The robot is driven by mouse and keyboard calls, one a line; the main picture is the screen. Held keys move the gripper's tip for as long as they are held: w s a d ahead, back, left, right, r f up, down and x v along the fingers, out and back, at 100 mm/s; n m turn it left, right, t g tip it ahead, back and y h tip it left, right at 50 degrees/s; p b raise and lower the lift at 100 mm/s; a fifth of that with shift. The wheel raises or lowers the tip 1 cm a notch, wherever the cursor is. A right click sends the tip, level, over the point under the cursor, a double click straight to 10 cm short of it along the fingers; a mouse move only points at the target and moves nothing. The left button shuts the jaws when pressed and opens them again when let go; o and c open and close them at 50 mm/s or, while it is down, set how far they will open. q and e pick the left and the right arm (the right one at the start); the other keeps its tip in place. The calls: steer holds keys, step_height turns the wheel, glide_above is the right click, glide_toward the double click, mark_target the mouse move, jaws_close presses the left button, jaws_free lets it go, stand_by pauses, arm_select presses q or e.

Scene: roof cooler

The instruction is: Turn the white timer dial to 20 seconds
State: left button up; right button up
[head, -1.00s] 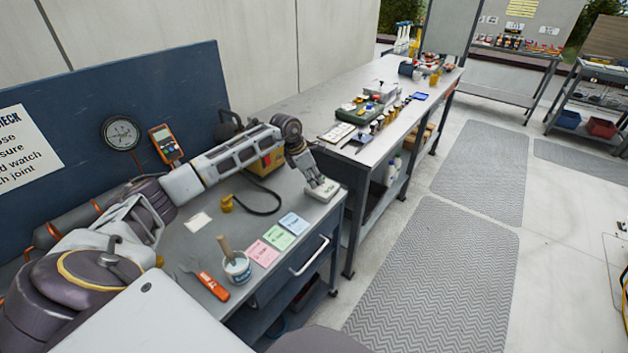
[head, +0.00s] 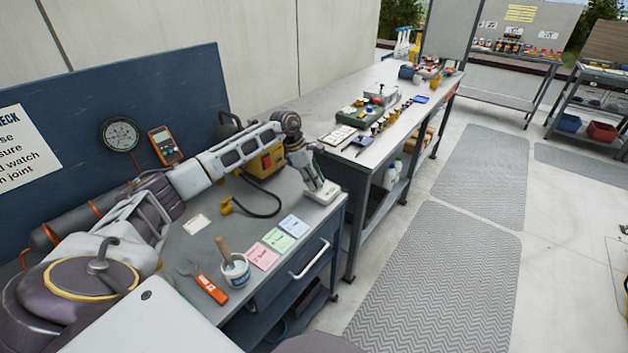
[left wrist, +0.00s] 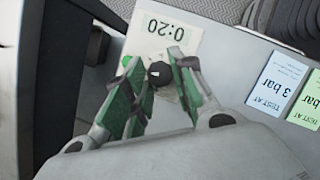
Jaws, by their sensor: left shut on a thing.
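The white timer (head: 325,195) sits on the far right corner of the grey workbench. In the left wrist view its white face (left wrist: 188,24) shows 0:20, upside down in the picture. Its dial is a dark round knob (left wrist: 160,74) with a pale pointer mark. My left gripper (left wrist: 162,82) has its green-padded fingers on both sides of the knob and is shut on it. In the head view the left gripper (head: 318,183) points down onto the timer and hides the knob. My right gripper does not show.
Blue, green and pink notes (head: 278,240), a cup with a brush (head: 235,270) and an orange-handled scraper (head: 205,283) lie nearer on the bench. A yellow box (head: 264,160) with a black hose stands behind my left arm. The bench edge is close to the timer.

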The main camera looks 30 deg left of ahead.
arm_select(q)
steer(key=o, duration=1)
steer(key=shift+o, duration=0.2)
steer(key=shift+r, duration=0.1)
steer(key=v, duration=1.1)
steer(key=shift+r, duration=0.4)
steer(key=shift+a, duration=0.1)
